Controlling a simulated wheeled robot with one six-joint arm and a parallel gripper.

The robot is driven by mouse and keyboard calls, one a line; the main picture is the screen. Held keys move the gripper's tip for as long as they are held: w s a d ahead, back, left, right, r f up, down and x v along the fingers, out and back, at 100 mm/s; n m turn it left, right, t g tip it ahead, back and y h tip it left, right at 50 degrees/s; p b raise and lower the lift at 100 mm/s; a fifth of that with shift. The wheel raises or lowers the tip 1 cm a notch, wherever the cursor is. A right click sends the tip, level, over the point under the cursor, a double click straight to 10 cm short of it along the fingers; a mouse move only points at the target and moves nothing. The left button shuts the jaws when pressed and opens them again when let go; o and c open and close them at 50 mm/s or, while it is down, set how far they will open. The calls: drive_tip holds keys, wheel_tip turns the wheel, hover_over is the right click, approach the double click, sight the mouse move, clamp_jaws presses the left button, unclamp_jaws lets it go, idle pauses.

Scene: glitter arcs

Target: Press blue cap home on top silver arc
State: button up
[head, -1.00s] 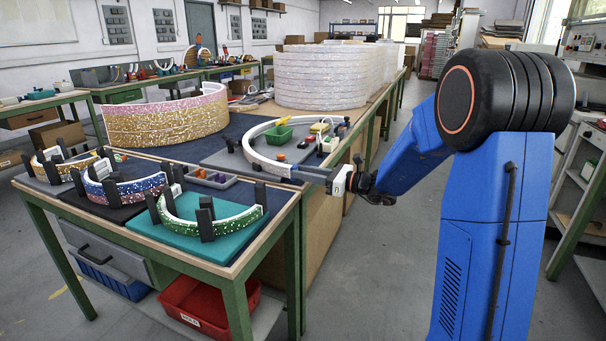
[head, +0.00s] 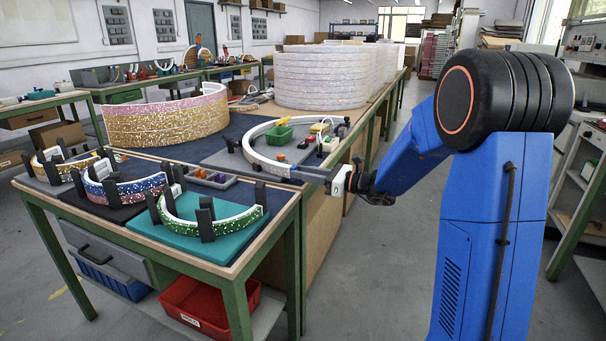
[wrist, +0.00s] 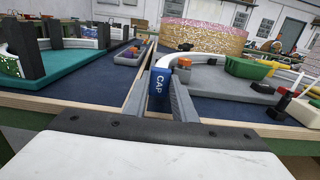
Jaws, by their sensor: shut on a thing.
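The blue cap (wrist: 159,88), lettered CAP, is between the two grey fingers of my gripper (wrist: 161,80) in the wrist view. My gripper is shut on it. The white silver arc (wrist: 205,58) curves away to the right just beyond the cap. The cap lines up with the arc's near end, but I cannot tell how far it sits on it. In the head view the arc (head: 252,151) lies on a grey board, and my gripper (head: 280,168) reaches its near end from the right. The cap is too small to make out clearly there.
An orange block (wrist: 184,62) is close beyond the cap. A green bin (wrist: 246,68) stands inside the arc's curve. A teal board (head: 190,235) with a green glitter arc is at the front left. A grey divided tray (head: 211,180) is left of my gripper.

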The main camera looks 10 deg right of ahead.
drive_tip(key=shift+w+a, duration=0.3)
drive_tip(key=shift+a, duration=0.1)
idle(0.6)
drive_tip(key=o, duration=1.5)
drive_tip(key=shift+s+d, duration=0.1)
drive_tip(key=shift+d, duration=0.05)
drive_tip(key=shift+v, duration=3.35)
